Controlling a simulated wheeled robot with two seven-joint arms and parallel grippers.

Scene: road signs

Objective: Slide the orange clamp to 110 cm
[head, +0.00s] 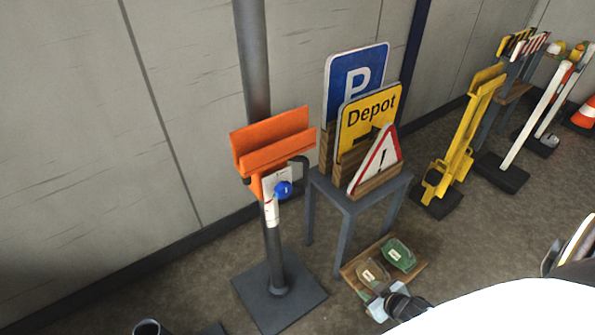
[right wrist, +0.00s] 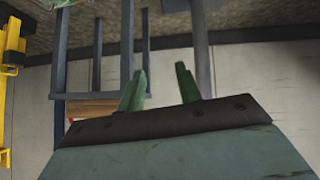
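The orange clamp (head: 273,142) is a channel-shaped piece on an upright grey post, with a blue knob (head: 284,189) on its front. A white strip with marks (head: 271,209) shows on the post just below it; I cannot read its numbers. The post stands on a square dark base plate (head: 280,293). My right gripper (head: 374,297) is low, right of the post and well below the clamp, beside a small wooden board. In the right wrist view its two green fingers (right wrist: 160,90) are apart with nothing between them. My left gripper is not in view.
A grey stand (head: 349,207) right of the post carries a blue P sign (head: 352,72), a yellow Depot sign (head: 368,118) and a warning triangle (head: 377,160). The wooden board (head: 420,276) on the floor holds labelled green and brown pieces. A yellow frame (head: 463,140) stands farther right.

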